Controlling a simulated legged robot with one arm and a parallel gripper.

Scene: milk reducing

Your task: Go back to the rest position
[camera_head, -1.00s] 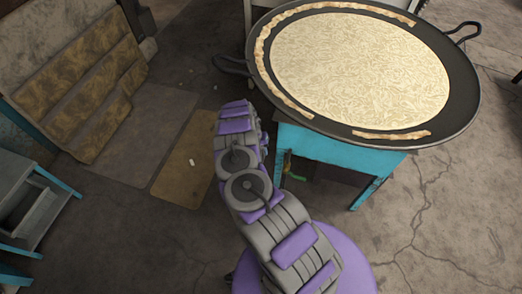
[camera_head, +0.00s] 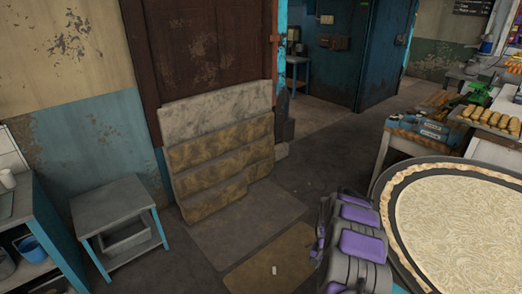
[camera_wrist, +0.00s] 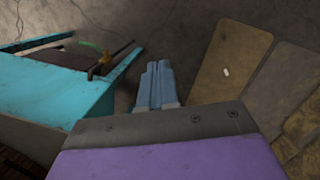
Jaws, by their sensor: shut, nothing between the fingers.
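My gripper (camera_wrist: 157,84) shows in the wrist view, with its two grey-blue fingers together and nothing between them. It points down over the bare floor, beside the blue stand (camera_wrist: 60,95) of the pan. In the head view my grey and purple arm is at the lower right, left of the big round pan (camera_head: 383,212), and the gripper itself is out of sight there. The pan holds a pale, wide layer of milk (camera_head: 465,225) with a browned band along its rim.
A grey stool (camera_head: 112,205) and a blue shelf with a bucket (camera_head: 32,249) stand at the left. Padded boards (camera_head: 220,160) lean on the brown door. A tan mat (camera_head: 270,262) lies on the floor. A table with a food tray (camera_head: 490,119) stands behind the pan.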

